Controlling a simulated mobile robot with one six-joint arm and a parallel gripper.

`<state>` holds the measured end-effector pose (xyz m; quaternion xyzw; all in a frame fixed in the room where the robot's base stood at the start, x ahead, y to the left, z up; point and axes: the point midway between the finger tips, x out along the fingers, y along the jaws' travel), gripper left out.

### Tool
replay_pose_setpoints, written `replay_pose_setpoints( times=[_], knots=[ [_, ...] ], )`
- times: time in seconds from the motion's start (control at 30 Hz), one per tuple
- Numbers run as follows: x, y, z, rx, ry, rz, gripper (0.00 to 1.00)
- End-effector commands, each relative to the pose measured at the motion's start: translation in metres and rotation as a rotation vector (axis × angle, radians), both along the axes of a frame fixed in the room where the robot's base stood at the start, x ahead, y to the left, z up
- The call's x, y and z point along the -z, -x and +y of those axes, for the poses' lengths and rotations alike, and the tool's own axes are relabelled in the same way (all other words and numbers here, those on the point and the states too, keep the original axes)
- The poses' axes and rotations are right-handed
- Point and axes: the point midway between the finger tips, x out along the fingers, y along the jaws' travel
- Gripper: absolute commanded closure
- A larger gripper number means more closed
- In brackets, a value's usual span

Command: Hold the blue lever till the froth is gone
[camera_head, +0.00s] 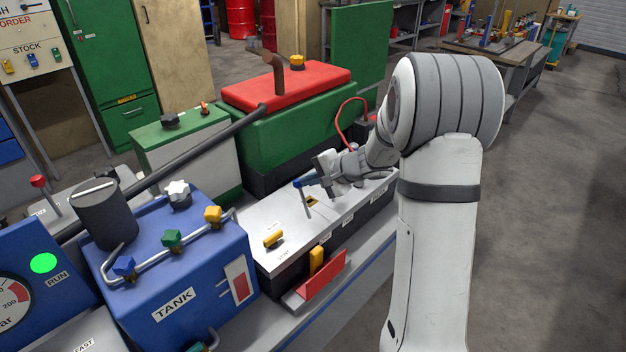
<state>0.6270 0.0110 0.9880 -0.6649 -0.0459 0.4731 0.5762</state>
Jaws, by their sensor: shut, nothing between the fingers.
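The blue lever (305,182) has a blue handle on a thin grey stem and leans over the silver-topped panel (272,218). My gripper (322,179) is shut and empty, just right of the blue handle. I cannot tell whether its fingertips touch the handle. A blue tank (175,302) labelled TANK stands at the lower left. It has a red and white gauge strip (239,281) on its front right side. No froth can be made out; the tank's inside is hidden.
Blue (123,265), green (172,238) and yellow (213,214) valve knobs sit on the tank's pipe. A yellow handle (273,239) and a red tray (322,281) are near the panel's front. A green machine with a red lid (290,86) stands behind. The right floor is clear.

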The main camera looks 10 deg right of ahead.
Motion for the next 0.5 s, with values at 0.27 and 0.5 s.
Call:
replay_pose_setpoints(
  times=[0.27, 0.5],
  knots=[
    [0.0001, -0.0013, -0.0022, 0.004, -0.002, -0.001, 1.0],
    [0.0002, -0.0014, -0.0043, 0.008, -0.001, -0.002, 1.0]
  ],
)
